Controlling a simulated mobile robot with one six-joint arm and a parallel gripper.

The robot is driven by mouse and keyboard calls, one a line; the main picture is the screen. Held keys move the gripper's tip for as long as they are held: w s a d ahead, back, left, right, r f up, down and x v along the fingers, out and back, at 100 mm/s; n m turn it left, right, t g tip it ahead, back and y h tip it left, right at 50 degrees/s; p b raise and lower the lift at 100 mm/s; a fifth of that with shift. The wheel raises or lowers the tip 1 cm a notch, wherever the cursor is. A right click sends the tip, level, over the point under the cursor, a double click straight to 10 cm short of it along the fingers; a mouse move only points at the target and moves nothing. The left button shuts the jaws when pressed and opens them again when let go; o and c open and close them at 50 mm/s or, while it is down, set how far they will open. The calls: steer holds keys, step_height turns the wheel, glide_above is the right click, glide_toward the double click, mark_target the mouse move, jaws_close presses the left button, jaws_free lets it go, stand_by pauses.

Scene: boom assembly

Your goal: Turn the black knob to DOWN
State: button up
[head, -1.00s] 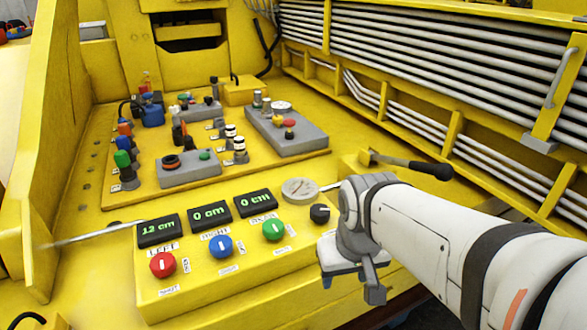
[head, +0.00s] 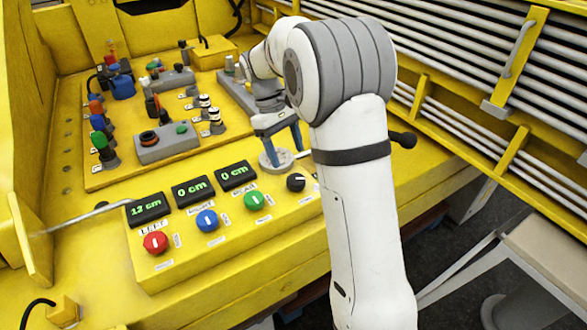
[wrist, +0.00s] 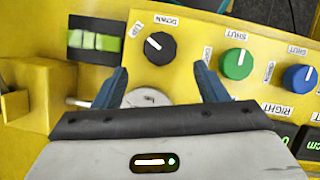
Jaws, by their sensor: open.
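The black knob (head: 296,183) sits at the right end of the knob row on the yellow control box. In the wrist view the knob (wrist: 160,48) lies beyond and between my fingertips, its white mark pointing up and left. The DOWN label (wrist: 167,20) is above it, and another label stands at its upper left. My gripper (head: 278,145) is open and empty, with blue fingers over the round gauge behind the knob. In the wrist view my gripper (wrist: 165,78) does not touch the knob.
Green (head: 254,201), blue (head: 207,220) and red (head: 155,243) knobs line the box. Displays behind them read 12 cm (head: 148,209), 0 cm and 0 cm. A round gauge (wrist: 148,97) lies between my fingers. A black-handled lever (head: 402,139) shows behind my arm.

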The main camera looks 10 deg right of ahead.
mark_target(296, 178)
steer(key=x, duration=0.7)
steer(key=shift+s+f+p, duration=0.1)
steer(key=shift+f+p, duration=0.1)
steer(key=shift+p, duration=0.15)
steer(key=c, duration=1)
steer(key=m+y, duration=0.1)
steer(key=m, duration=0.1)
steer(key=m+y, duration=0.1)
steer(key=m, duration=0.2)
steer(key=shift+d+r+m+g+p, duration=0.1)
steer(key=shift+d+m+g+p, duration=0.1)
steer(key=shift+m+g+p, duration=0.1)
steer(key=m+y, duration=0.1)
steer(key=m, duration=0.2)
steer(key=m+y, duration=0.1)
steer(key=m, duration=0.2)
steer(key=shift+d+y, duration=0.15)
steer(key=shift+y, duration=0.15)
steer(key=shift+m, duration=0.3)
